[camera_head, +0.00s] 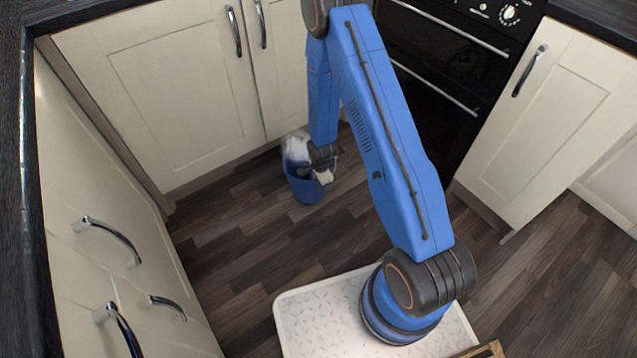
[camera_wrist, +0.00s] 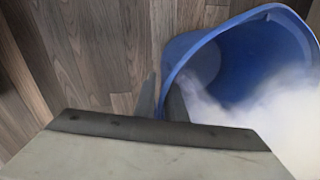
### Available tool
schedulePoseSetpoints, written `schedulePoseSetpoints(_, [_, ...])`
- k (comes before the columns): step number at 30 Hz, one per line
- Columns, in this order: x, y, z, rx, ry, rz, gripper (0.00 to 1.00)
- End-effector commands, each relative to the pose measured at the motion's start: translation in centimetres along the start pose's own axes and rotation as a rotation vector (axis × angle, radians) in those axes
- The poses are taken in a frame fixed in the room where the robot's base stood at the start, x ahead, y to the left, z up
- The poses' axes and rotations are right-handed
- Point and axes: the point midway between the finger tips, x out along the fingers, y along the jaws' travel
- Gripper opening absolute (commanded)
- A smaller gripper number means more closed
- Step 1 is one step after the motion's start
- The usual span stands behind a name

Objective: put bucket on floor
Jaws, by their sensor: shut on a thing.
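The blue bucket (camera_head: 306,190) is in front of the cream cupboards, at or just above the wood floor (camera_head: 235,235); I cannot tell whether its base touches. My gripper (camera_head: 324,176) is at the bucket's right side in the head view. In the wrist view the bucket (camera_wrist: 235,62) fills the upper right, with its open mouth showing. My gripper (camera_wrist: 162,98) is shut on its rim, one finger outside the wall and one inside. A white, blurred, cloth-like or misty thing (camera_wrist: 262,118) is in the bucket's mouth. It also shows in the head view (camera_head: 296,147).
Cream cupboards (camera_head: 180,90) stand behind and along the left, with protruding handles (camera_head: 110,240). A black oven (camera_head: 440,70) is at the back right, beside another cupboard (camera_head: 550,120). Floor is clear left and right of my base. A wooden edge (camera_head: 485,350) shows at the bottom.

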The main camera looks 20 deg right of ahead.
Motion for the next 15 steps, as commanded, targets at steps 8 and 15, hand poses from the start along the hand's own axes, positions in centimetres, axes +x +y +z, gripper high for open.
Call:
schedulePoseSetpoints(8, [1.9, 0.1, 0.0, -0.001, 0.0, -0.004, 0.0])
schedulePoseSetpoints(15, [1.9, 0.1, 0.0, -0.001, 0.0, -0.004, 0.0])
